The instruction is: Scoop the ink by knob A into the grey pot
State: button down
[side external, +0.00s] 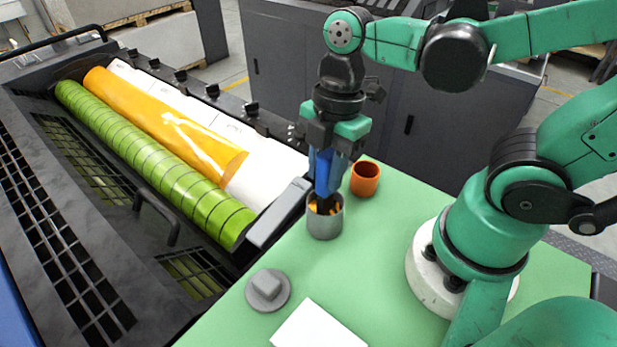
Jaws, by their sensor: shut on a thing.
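My gripper (334,146) points down over the green table and is shut on a blue scoop (325,174). The scoop's lower end is inside the mouth of the grey pot (325,226), which stands upright on the table. Some orange-yellow ink (314,207) shows at the pot's mouth; the scoop's tip is hidden there. A wide band of orange ink (170,125) lies along the trough between the green roller (150,160) and the knobs. Several black knobs (213,91) line the far rail; I cannot read which is A.
An orange cup (366,180) stands just right of the grey pot. A grey lid (268,290) and a white sheet (318,326) lie at the front of the green table (400,310). The press's grey end block (279,213) borders the table's left side.

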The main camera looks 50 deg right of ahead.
notch_tip(320, 180, up, 10)
jog(key=shift+f, duration=0.25)
